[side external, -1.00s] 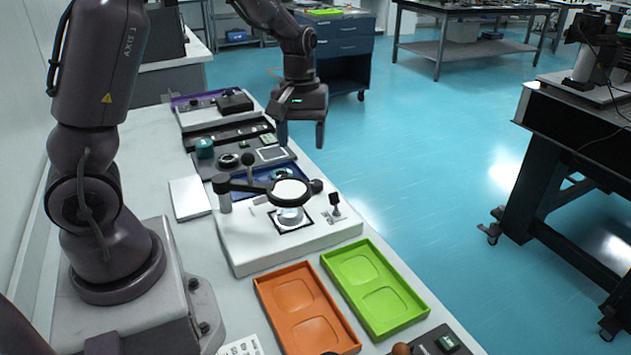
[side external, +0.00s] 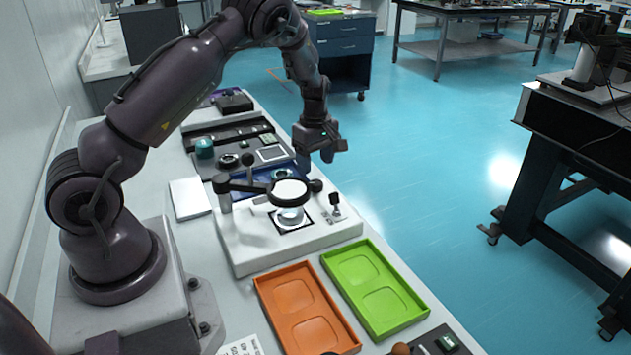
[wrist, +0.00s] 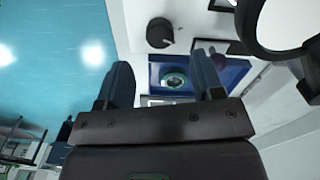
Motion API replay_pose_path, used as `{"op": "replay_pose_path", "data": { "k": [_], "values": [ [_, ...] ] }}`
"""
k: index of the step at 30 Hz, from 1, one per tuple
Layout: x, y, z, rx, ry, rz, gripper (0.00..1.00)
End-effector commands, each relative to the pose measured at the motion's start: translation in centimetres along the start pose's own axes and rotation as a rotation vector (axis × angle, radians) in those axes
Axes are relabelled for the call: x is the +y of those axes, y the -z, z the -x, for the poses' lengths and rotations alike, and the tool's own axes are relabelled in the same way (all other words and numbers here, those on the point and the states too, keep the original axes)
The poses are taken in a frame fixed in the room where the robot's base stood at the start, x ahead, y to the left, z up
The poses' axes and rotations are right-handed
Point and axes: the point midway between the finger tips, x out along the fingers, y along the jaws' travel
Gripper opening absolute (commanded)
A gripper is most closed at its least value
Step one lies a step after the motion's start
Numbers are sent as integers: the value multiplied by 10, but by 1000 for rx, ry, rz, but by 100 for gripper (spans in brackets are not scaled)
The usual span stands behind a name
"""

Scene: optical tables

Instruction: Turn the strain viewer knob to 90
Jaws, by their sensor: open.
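The strain viewer is a white base (side external: 245,250) with a round black-rimmed lens (side external: 290,192) on an arm over a lit stage. A small dark knob (side external: 335,203) stands at the base's right side, by the lens; in the wrist view a dark round knob (wrist: 160,32) shows on the white surface above the fingers. My gripper (side external: 317,158) is open and empty, in the air beyond the viewer, higher than the knob. In the wrist view my gripper's fingers (wrist: 163,80) stand apart, with a blue tray below between them. The knob's scale marks are too small to read.
The lens ring (wrist: 258,30) stands close to the knob. An orange tray (side external: 287,291) and a green tray (side external: 342,263) lie in front of the viewer. A blue tray (wrist: 222,73) and a dark panel (side external: 232,142) lie behind it. Open floor is to the right.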

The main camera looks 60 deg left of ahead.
Motion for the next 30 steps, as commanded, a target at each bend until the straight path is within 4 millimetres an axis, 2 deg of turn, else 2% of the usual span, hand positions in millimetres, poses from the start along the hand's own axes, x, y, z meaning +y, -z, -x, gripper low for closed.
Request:
{"op": "replay_pose_path", "data": {
  "k": [3, 9, 14, 22, 28, 30],
  "values": [
    [-1, 0, -26, 0, 4, 0, 61],
    [0, 0, -52, 1, 1, 0, 61],
    [0, 0, -61, 0, 0, -1, 61],
    [0, 0, -62, 0, -1, -2, 61],
    [0, 0, -61, 0, 0, -2, 15],
    [0, 0, -61, 0, 0, -2, 12]
  ]
}}
